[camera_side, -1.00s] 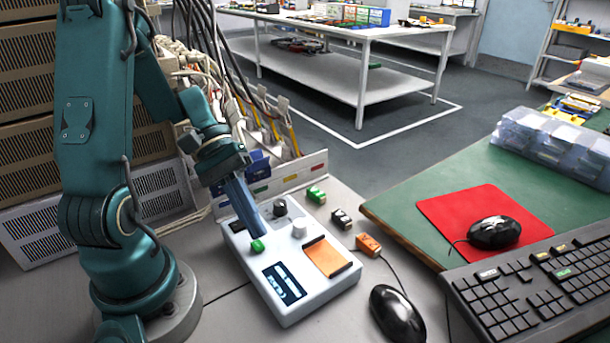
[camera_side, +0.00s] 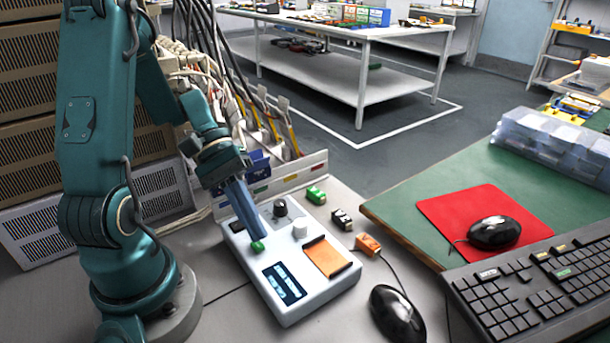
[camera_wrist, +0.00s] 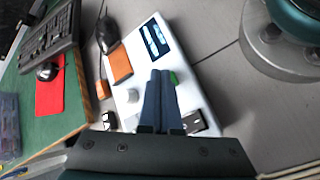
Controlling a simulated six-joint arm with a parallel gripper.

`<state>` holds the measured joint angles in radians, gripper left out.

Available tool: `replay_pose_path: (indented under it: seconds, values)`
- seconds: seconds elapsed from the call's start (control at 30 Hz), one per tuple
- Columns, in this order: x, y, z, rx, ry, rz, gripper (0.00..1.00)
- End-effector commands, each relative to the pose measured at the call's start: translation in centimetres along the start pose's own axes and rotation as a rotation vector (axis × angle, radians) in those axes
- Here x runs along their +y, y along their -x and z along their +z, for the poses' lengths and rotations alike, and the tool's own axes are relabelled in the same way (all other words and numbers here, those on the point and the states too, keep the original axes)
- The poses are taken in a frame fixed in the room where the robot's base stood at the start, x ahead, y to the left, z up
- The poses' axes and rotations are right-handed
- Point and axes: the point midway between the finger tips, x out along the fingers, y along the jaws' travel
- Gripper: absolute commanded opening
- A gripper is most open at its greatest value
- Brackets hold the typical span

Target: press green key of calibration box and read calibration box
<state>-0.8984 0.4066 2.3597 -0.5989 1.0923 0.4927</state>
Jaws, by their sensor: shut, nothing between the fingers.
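The white calibration box (camera_side: 322,292) stands on the grey table. Its green key (camera_side: 258,246) is at the left part of its top, and the key also shows beside the fingertips in the wrist view (camera_wrist: 174,78). The box's dark display (camera_side: 285,283) is lit with pale marks too small to read; it also shows in the wrist view (camera_wrist: 156,40). My gripper (camera_side: 256,236) is shut and empty, pointing down with its tips at the green key. They look to touch it, and they hide part of it.
The box top also carries a black knob (camera_side: 281,207), a white knob (camera_side: 300,229) and an orange pad (camera_side: 326,257). Small green (camera_side: 316,195), black (camera_side: 341,218) and orange (camera_side: 368,244) blocks lie beside it. A black mouse (camera_side: 397,313) sits to its right.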

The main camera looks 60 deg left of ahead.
Motion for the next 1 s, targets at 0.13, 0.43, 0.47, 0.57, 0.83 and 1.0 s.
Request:
replay_pose_path:
  seconds: [0.13,0.43,0.47,0.57,0.83,1.0]
  values:
    - [-0.16,-0.25,-0.13,-0.002,-0.001,0.000,0.00]
    - [-0.16,-0.24,-0.14,-0.001,-0.001,0.000,0.00]
    - [-0.17,-0.25,-0.14,-0.001,-0.001,0.000,0.00]
    - [-0.21,-0.30,-0.18,-0.001,-0.001,0.000,0.00]
    - [-0.37,-0.53,-0.34,-0.002,0.000,0.000,0.00]
    - [-0.46,-0.67,-0.43,-0.002,0.000,0.000,0.00]
